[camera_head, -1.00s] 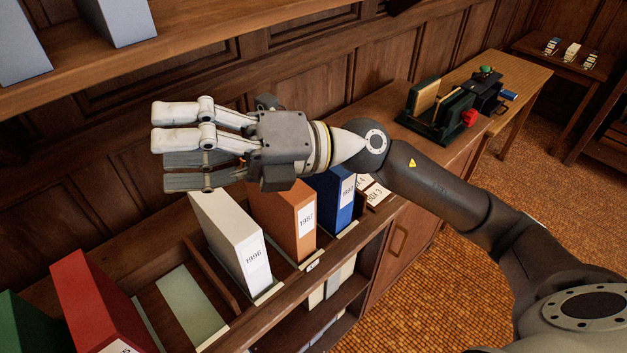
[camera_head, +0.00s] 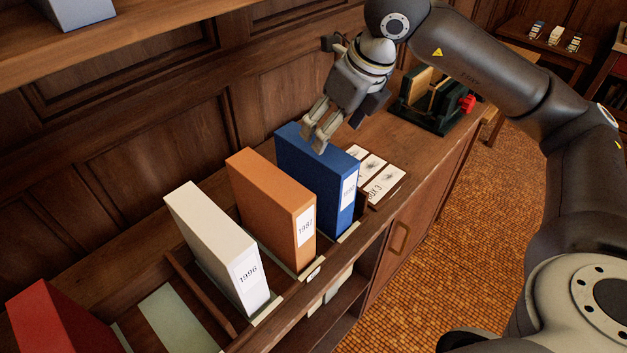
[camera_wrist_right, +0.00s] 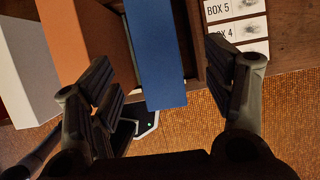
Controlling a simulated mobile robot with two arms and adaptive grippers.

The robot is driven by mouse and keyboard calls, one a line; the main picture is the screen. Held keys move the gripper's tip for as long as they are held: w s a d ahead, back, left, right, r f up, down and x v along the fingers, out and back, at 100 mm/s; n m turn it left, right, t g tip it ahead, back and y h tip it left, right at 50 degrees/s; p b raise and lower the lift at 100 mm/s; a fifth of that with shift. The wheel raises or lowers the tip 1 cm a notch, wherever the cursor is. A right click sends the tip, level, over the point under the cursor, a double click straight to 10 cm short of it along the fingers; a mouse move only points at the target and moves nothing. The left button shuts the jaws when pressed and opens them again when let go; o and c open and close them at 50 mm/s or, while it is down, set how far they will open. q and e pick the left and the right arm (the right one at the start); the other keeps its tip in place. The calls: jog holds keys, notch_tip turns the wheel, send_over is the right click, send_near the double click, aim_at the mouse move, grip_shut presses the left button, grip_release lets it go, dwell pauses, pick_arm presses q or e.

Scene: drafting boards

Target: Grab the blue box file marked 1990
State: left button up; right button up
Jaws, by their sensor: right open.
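The blue box file (camera_head: 303,163) stands upright in the rack at the right end of the row, its white spine label too small to read surely. My right gripper (camera_head: 319,133) is open and points down at its top, near the back half. In the right wrist view the blue box file (camera_wrist_right: 156,55) lies between my spread fingers, with a gap on each side. I cannot tell whether the fingertips reach below its top edge. My left gripper is not in view.
An orange box file marked 1987 (camera_head: 268,199) stands close to the left, then a white one marked 1996 (camera_head: 214,240) and a red one (camera_head: 60,325). Cards (camera_head: 377,178) lie to the right. A dark green holder (camera_head: 436,104) stands farther along the cabinet.

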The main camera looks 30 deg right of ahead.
aim_at(326, 150)
jog(key=x, duration=0.3)
jog(key=shift+w+a+f+p, duration=0.1)
jog(key=shift+w+f+p, duration=0.05)
jog(key=shift+p, duration=0.15)
jog(key=shift+w+a+f+p, duration=0.15)
jog(key=shift+w+f+p, duration=0.1)
jog(key=shift+f+p, duration=0.2)
jog(key=p+x, duration=0.1)
jog(key=x, duration=0.3)
jog(key=shift+w+a+f+p, duration=0.15)
jog(key=shift+a+p, duration=0.05)
jog(key=shift+p, duration=0.15)
jog(key=shift+f+b, duration=0.2)
jog(key=shift+b, duration=0.4)
jog(key=shift+c, duration=0.2)
grip_shut()
jog(key=shift+r, duration=0.1)
